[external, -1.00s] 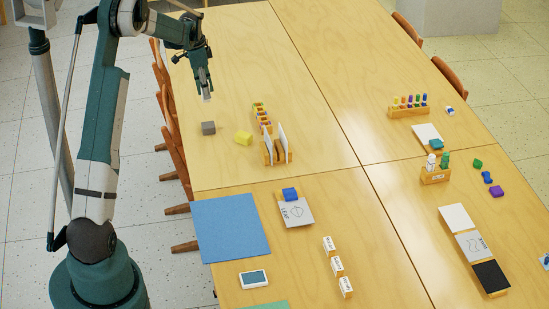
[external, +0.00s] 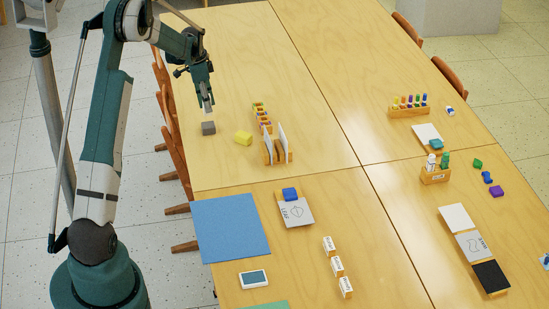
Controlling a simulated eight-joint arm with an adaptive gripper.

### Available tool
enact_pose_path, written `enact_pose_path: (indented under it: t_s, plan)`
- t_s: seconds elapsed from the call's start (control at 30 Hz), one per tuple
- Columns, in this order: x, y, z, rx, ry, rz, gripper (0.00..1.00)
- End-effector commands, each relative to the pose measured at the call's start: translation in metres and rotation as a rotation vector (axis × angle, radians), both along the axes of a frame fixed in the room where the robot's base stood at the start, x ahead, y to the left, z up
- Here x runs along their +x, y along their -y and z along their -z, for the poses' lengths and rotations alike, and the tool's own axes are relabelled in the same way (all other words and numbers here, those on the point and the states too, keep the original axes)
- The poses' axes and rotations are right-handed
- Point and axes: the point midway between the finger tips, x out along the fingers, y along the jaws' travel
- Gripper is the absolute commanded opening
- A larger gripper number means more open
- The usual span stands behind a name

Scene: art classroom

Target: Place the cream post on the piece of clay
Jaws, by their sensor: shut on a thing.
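My gripper (external: 206,97) is shut on a small pale piece, the cream post (external: 208,107), which points down from the fingertips. The fingers hide its upper part. A grey block (external: 208,128), which looks like the piece of clay, lies on the table's left side. The post is close above the grey block in the picture; I cannot tell whether they touch. A yellow block (external: 243,138) lies to the right of the grey one.
A wooden holder with upright cards (external: 276,150) and a row of coloured pieces (external: 260,115) stand to the right. A blue mat (external: 230,228) lies nearer the camera. The table (external: 265,55) behind is clear.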

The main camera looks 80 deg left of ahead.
Motion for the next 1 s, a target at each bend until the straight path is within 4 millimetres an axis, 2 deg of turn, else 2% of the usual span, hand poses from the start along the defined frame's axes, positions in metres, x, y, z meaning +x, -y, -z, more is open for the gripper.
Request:
enact_pose_path:
  t_s: [0.1, 0.5, 0.8, 1.0]
  plan:
    - [0.000, 0.000, 0.008, 0.000, 0.000, 0.000, 0.06]
    - [0.000, 0.000, 0.012, 0.000, 0.000, 0.000, 0.06]
    - [0.000, 0.000, 0.040, 0.000, 0.000, 0.000, 0.06]
    - [0.000, 0.000, 0.047, 0.000, 0.000, 0.000, 0.06]
